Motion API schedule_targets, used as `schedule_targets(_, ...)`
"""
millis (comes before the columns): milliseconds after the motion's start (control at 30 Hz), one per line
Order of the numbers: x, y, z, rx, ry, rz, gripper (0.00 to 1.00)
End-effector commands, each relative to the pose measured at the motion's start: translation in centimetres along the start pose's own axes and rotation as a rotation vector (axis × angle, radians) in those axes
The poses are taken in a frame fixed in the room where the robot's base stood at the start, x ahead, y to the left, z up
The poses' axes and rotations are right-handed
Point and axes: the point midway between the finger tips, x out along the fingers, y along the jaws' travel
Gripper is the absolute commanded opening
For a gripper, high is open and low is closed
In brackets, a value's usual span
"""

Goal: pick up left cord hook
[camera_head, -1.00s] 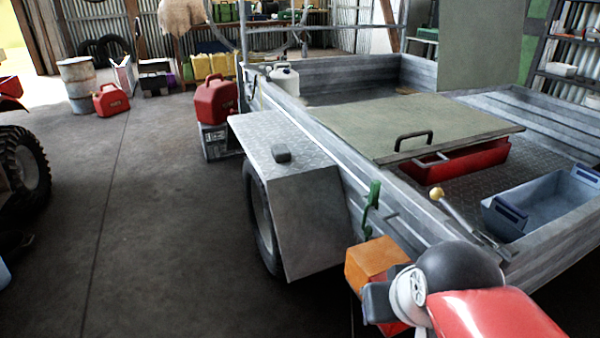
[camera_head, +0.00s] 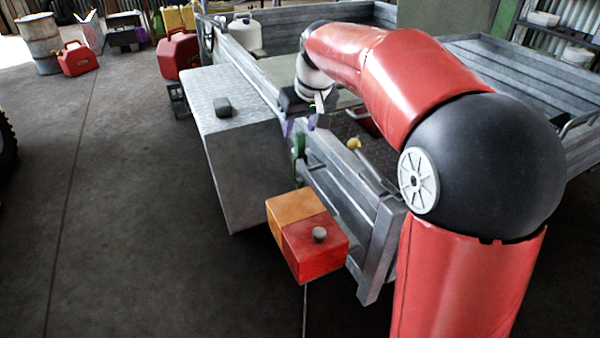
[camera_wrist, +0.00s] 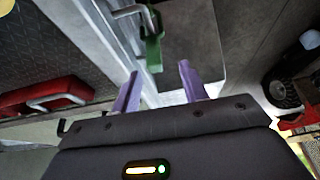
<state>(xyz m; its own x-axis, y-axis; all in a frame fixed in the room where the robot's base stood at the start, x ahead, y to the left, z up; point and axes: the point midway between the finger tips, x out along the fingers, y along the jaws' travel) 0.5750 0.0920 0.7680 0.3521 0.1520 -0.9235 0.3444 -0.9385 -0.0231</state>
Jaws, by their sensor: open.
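The cord hook is a small green piece (camera_head: 299,150) on the outer face of the trailer's side wall, just beyond the orange and red lamp block. In the wrist view the green hook (camera_wrist: 153,50) stands at top centre, with a bent metal bar beside it. My gripper (camera_head: 303,126) is above the hook in the head view and partly overlaps it there. Part of the hook is hidden in the head view.
The trailer's grey fender (camera_head: 235,150) with a small dark block (camera_head: 223,106) lies left of the hook. The orange and red lamp block (camera_head: 318,248) juts out nearer. A red box (camera_wrist: 50,95) shows inside the trailer.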

Motion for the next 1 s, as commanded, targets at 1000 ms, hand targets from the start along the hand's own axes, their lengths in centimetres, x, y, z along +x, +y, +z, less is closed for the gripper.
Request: schedule_targets(1000,7.0,0.7,0.7,0.002,0.000,0.001,0.17)
